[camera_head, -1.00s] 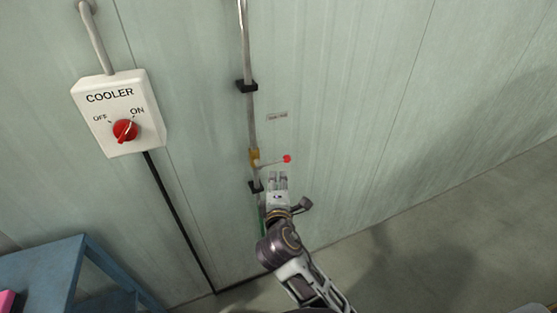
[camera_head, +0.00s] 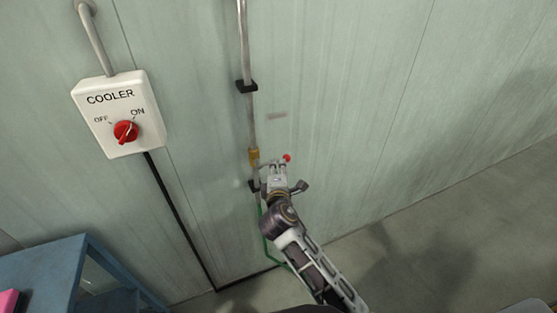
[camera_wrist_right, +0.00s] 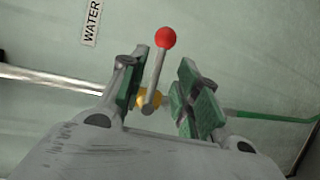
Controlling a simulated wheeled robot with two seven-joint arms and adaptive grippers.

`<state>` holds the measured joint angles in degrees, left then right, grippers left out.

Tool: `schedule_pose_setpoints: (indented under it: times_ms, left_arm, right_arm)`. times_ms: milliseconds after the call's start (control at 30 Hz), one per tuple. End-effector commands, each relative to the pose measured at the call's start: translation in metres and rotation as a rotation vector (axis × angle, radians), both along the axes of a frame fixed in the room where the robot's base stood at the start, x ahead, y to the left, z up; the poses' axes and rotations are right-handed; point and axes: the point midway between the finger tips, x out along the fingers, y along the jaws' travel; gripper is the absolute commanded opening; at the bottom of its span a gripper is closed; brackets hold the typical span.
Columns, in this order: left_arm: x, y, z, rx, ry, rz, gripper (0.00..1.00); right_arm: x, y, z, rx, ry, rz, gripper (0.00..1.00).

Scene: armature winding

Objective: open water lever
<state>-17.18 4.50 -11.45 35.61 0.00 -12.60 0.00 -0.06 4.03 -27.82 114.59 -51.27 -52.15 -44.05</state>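The water lever is a grey rod with a red ball end (camera_head: 287,157) on a brass valve (camera_head: 254,157) in a vertical pipe on the wall. In the head view the rod points right and slightly up from the valve. My right gripper (camera_head: 278,168) is just below the lever. In the right wrist view the lever's red ball (camera_wrist_right: 165,38) and rod (camera_wrist_right: 155,75) show between the two green-padded fingers of the right gripper (camera_wrist_right: 160,92). The fingers are open with a gap on both sides of the rod. My left gripper is out of view.
A white COOLER box (camera_head: 120,112) with a red knob is on the wall at left. A label reading WATER (camera_wrist_right: 91,22) is near the lever. A green hose (camera_head: 266,245) runs below the valve. A blue table (camera_head: 45,280) stands at lower left.

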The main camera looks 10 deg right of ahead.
Motion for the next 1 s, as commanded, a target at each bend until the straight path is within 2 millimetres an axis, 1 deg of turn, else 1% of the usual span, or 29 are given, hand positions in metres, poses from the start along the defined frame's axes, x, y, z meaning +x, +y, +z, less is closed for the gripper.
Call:
schedule_pose_setpoints:
  times_ms: [100,500,733,1000]
  left_arm:
    - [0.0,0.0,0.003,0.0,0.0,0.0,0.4]
    - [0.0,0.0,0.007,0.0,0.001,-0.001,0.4]
    - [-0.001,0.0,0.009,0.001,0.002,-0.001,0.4]
    - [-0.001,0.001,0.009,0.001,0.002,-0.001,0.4]
  right_arm:
    - [0.013,-0.003,-0.001,-0.001,-0.002,-0.001,0.32]
    - [0.05,-0.011,-0.008,0.0,-0.001,-0.001,0.32]
    - [0.061,-0.013,-0.01,0.001,-0.001,0.0,0.32]
    - [0.063,-0.013,-0.011,0.001,-0.001,0.0,0.32]
